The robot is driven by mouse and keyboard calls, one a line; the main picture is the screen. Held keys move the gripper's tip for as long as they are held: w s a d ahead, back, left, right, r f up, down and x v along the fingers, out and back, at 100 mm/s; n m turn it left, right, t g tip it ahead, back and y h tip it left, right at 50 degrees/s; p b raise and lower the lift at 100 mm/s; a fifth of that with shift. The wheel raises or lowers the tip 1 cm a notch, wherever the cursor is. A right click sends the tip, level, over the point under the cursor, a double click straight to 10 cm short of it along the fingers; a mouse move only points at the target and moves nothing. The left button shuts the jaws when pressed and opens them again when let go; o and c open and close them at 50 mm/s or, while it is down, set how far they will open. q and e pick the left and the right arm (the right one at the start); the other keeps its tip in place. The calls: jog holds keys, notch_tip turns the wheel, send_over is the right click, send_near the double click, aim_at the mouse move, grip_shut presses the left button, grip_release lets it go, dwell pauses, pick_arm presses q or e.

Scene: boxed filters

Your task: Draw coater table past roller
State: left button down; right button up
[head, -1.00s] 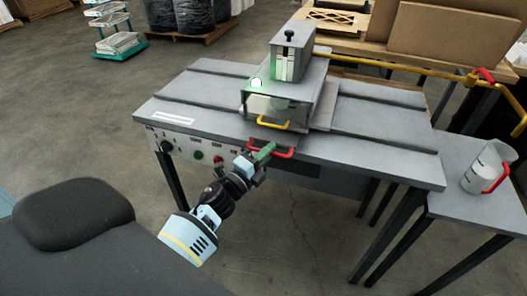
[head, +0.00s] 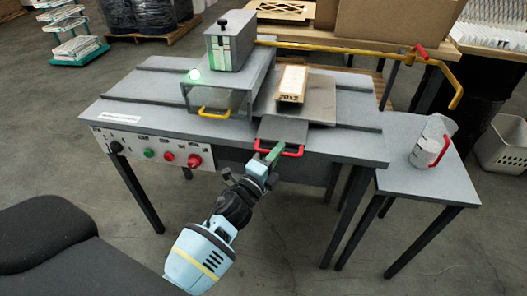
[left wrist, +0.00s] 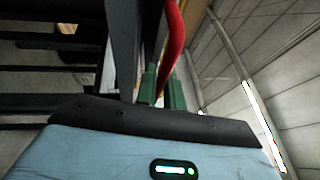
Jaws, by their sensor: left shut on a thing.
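The coater is a grey bench machine with a boxy roller housing (head: 221,92) in its middle, with a yellow handle (head: 214,112) on its front. The sliding coater table (head: 318,103) is out to the right of the housing, with a labelled wooden-looking block (head: 292,84) on it. A red handle (head: 291,152) hangs at the front edge of the table's grey tongue. My left gripper (head: 273,155) is shut on this red handle. The left wrist view shows the red bar (left wrist: 172,40) between the green fingers (left wrist: 162,88). My right gripper is out of view.
A side table (head: 425,185) with a red-handled jug (head: 430,142) stands at the right. A yellow bar (head: 345,48) runs behind the machine. The control panel (head: 160,150) is at front left. The rail to the right is clear.

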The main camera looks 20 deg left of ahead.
pick_arm(q)
jog(key=shift+w+d, duration=0.15)
jog(key=shift+d, duration=0.55)
jog(key=shift+w+d, duration=0.1)
jog(key=shift+d, duration=0.6)
jog(key=c, duration=1.5)
grip_release()
jog(key=shift+a, duration=0.1)
jog(key=b+v, duration=0.1)
jog(key=v, duration=0.6)
jog(key=shift+s+a+f, duration=0.1)
jog(key=shift+s, duration=0.3)
